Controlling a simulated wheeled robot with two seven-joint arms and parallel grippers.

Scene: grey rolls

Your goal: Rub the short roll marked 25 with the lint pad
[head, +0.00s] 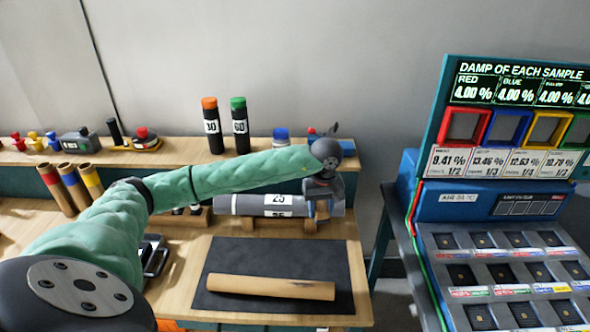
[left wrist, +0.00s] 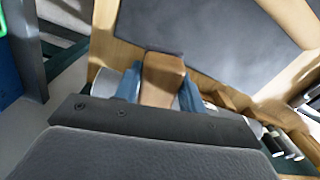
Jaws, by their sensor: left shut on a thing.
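The short grey roll (head: 240,204) with white labels reading 25 lies across wooden supports at the back of the bench. My left gripper (head: 318,207) is at the roll's right part, its jaws pointing down. It is shut on a brown block, which I take to be the lint pad (head: 322,212); the block also shows between the blue fingers (left wrist: 160,85) in the left wrist view, as the pad's brown top (left wrist: 163,66). The pad's underside is hidden, so I cannot tell whether it touches the roll. My right gripper is not in view.
A brown tube (head: 270,287) lies on a dark mat (head: 290,255) in front of the roll. Two black cylinders, orange-capped (head: 213,125) and green-capped (head: 240,125), stand on the shelf behind. A blue damp-reading station (head: 500,200) stands at right.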

